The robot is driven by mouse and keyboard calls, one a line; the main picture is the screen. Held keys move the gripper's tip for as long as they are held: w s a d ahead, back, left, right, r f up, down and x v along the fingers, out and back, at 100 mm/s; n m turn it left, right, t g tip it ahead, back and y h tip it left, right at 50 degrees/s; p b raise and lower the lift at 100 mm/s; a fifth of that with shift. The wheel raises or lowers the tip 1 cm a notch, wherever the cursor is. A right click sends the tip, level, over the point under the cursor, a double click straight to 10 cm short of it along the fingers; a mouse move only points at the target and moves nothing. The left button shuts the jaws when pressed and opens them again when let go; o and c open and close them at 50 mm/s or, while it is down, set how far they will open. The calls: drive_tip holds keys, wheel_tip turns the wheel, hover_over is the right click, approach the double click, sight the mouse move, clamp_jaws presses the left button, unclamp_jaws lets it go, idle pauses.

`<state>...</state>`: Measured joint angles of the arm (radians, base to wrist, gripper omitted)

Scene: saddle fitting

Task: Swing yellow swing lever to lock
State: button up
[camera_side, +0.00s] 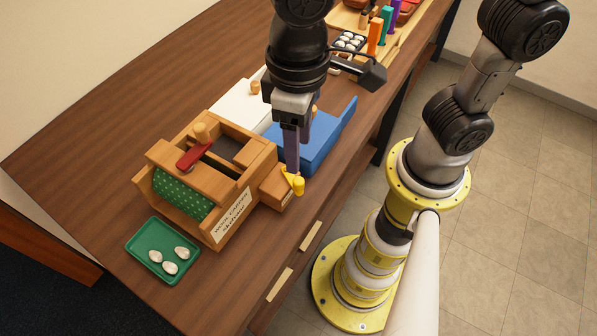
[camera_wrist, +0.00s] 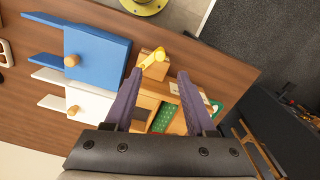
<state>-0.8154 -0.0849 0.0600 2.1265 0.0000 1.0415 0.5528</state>
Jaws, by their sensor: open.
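The yellow swing lever (camera_side: 297,184) sits on a small wooden block (camera_side: 274,188) at the right side of a wooden box (camera_side: 232,206). It has a round knob at one end. In the wrist view the lever (camera_wrist: 154,56) lies just beyond my fingertips, nearly between their lines. My gripper (camera_side: 291,168) is open and empty, with its purple fingers pointing down over the block, close behind the lever. In the side view the fingers overlap part of the lever, and I cannot tell whether they touch it.
The box carries a red lever (camera_side: 195,153) on top and green dotted cloth (camera_side: 182,196) in its front. A green tray (camera_side: 162,262) with white stones stands in front. Blue (camera_side: 304,142) and white (camera_side: 237,108) panels with wooden knobs lie behind. The table is clear at left.

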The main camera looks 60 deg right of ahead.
sight(299, 181)
wheel_tip(299, 181, down, 9)
drive_tip(key=shift+r, duration=0.2)
drive_tip(key=shift+c, duration=0.3)
clamp_jaws()
